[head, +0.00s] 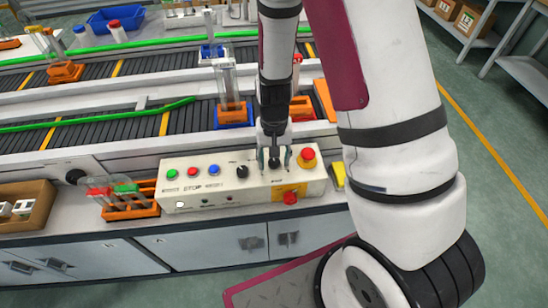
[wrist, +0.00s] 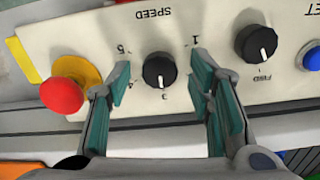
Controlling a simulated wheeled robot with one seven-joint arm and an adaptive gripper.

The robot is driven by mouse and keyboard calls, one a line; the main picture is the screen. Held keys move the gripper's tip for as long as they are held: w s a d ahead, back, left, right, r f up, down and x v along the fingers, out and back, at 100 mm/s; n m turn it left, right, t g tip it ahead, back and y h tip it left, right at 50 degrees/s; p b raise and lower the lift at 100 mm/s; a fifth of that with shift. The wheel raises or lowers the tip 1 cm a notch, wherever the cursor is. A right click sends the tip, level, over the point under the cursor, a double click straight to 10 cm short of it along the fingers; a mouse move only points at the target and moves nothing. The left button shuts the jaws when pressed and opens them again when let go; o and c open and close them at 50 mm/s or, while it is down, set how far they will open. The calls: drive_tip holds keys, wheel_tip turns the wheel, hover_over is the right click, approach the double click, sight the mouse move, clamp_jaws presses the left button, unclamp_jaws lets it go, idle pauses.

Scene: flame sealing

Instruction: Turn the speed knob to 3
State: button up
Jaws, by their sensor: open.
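The speed knob (wrist: 159,70) is a round black knob with a white mark, under the upside-down word SPEED on the cream control panel (wrist: 205,20). Its mark points down in the wrist view, toward the printed 3. The 1, 4 and 5 also show; the 2 does not, with a finger over that side. My gripper (wrist: 160,67) is open, one teal-padded finger on each side of the knob, with gaps between pads and knob. In the head view my gripper (head: 274,156) is over the right part of the panel, around the speed knob (head: 274,163).
A red emergency button (wrist: 62,94) on a yellow base is close to the left finger in the wrist view. A test-tube rack (head: 128,206) stands left of the panel.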

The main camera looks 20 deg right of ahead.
sight(274, 161)
wheel_tip(274, 161, up, 12)
idle(0.5)
idle(0.4)
